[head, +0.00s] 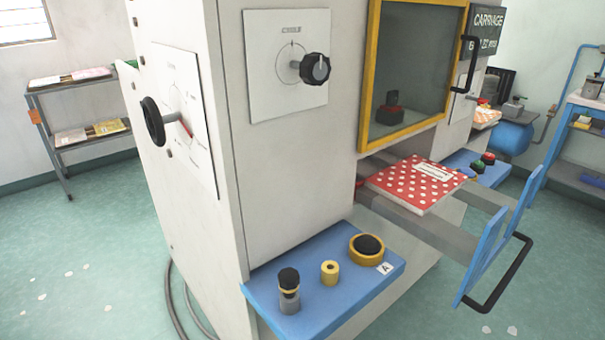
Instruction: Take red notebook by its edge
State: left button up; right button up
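The red notebook (416,185) has white polka dots and a white label. It lies flat across two grey rails that stick out of the machine below its yellow-framed window. Its front edge and left side are in plain sight. No gripper shows in the head view, so neither gripper can be placed relative to the notebook.
A blue slotted end plate (487,258) with a black handle (508,277) stands at the rails' outer end. A blue shelf (325,290) marked A holds a black-topped cylinder, a yellow ring and a yellow-rimmed black button. Dials (311,69) are on the cabinet. Green floor lies open at left.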

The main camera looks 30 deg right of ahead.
aim_at(416, 183)
jog(key=u, duration=1.85)
jog(key=k, duration=2.05)
jog(key=z, duration=1.55)
